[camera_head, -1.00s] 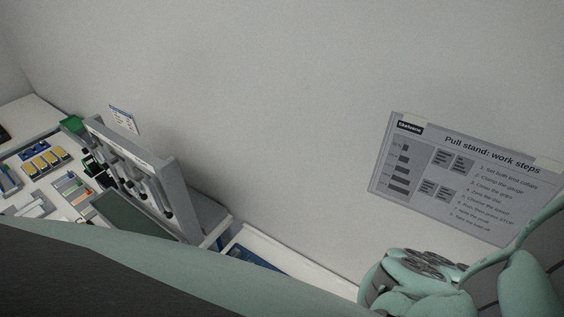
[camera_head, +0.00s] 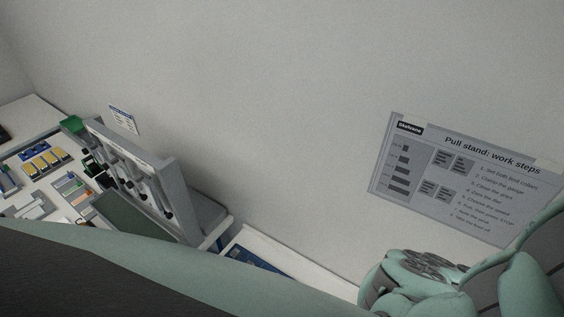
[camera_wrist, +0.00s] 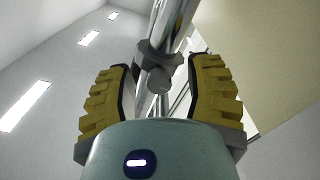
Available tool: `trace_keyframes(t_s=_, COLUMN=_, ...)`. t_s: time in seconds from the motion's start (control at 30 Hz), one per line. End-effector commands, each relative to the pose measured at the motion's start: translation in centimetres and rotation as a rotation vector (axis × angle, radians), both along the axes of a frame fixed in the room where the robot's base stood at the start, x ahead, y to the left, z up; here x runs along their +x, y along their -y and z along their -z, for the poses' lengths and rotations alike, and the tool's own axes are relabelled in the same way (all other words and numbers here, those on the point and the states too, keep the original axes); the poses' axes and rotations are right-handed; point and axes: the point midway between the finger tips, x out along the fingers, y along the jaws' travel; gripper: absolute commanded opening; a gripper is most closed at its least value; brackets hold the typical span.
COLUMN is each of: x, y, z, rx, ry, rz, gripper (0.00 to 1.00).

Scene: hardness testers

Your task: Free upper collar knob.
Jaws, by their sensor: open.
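In the wrist view a grey collar (camera_wrist: 158,55) sits around a shiny metal post (camera_wrist: 172,22). A round grey knob (camera_wrist: 158,79) sticks out of the collar toward the camera. My gripper (camera_wrist: 163,68) is open, with one yellow ribbed finger on each side of the knob. Gaps show between both fingers and the knob, so nothing is held. Only one collar shows clearly, and I cannot tell from this view whether it is the upper one. In the head view my gripper and the collar are not visible.
In the head view a grey upright rack (camera_head: 168,190) with hanging tools stands on the bench by the wall. Yellow blocks (camera_head: 42,162) and a green bin (camera_head: 72,124) lie left of it. A work-steps poster (camera_head: 455,180) hangs at right. A blue panel (camera_head: 256,258) lies nearer.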

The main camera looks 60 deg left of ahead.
Motion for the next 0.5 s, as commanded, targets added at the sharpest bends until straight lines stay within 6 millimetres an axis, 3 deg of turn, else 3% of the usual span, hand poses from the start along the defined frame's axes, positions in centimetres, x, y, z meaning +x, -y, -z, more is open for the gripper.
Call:
trace_keyframes(t_s=0.23, x=-0.1, y=-0.9, z=0.1, rx=0.004, ry=-0.001, rz=-0.006, gripper=0.52)
trace_keyframes(t_s=0.5, x=-1.4, y=-4.1, z=0.1, rx=0.004, ry=0.001, rz=-0.008, gripper=0.52)
